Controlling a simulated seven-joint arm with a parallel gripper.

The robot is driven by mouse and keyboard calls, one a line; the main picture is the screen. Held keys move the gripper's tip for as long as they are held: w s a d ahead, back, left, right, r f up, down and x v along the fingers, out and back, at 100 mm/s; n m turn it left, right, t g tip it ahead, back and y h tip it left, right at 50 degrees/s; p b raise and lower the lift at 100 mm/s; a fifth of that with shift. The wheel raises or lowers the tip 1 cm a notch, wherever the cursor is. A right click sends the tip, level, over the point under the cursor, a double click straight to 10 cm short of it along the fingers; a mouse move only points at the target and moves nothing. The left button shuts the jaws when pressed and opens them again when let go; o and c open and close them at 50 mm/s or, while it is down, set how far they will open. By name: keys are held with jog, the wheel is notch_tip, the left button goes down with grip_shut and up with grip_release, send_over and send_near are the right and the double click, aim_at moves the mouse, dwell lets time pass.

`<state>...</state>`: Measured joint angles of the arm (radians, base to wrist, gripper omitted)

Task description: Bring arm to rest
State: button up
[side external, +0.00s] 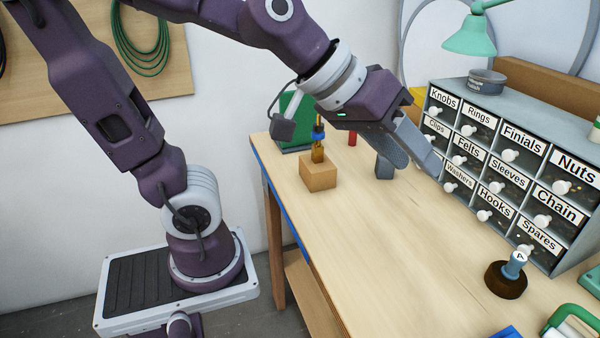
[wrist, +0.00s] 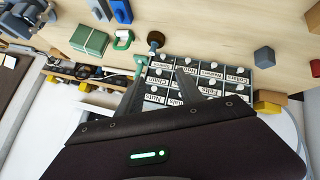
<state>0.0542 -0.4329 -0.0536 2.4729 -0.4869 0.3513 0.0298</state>
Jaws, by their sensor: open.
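My gripper (side external: 415,158) is high over the bench in front of the drawer cabinet (side external: 480,160), tilted down and to the right. Its two fingers are spread with nothing visible between them. In the wrist view, my gripper (wrist: 157,88) shows the fingers apart, with the labelled drawers behind them. My arm is stretched out from its base across the bench. In the side view, a small grey block (side external: 384,167) stands on the bench below and behind the fingers; whether they are clear of it is hard to tell.
A wooden block (side external: 318,177) with a brass stem and blue ring stands at the bench's left. A dark round base (side external: 505,281) holding a blue piece marked A stands at the right. A green lamp (side external: 470,36) hangs above the cabinet. The bench's front middle is clear.

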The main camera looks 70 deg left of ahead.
jog(key=s+a+f+m+g+y, duration=0.1)
jog(key=s+a+f, duration=0.1)
jog(key=s, duration=0.4)
jog(key=s+a+f+m+g+y, duration=0.1)
jog(key=s+a+f+g, duration=0.1)
jog(key=s+a, duration=0.2)
jog(key=s, duration=0.3)
jog(key=shift+a+f+m+y, duration=0.2)
jog(key=shift+f+m+y, duration=0.05)
jog(key=shift+m+y, duration=0.15)
jog(key=shift+s, duration=0.1)
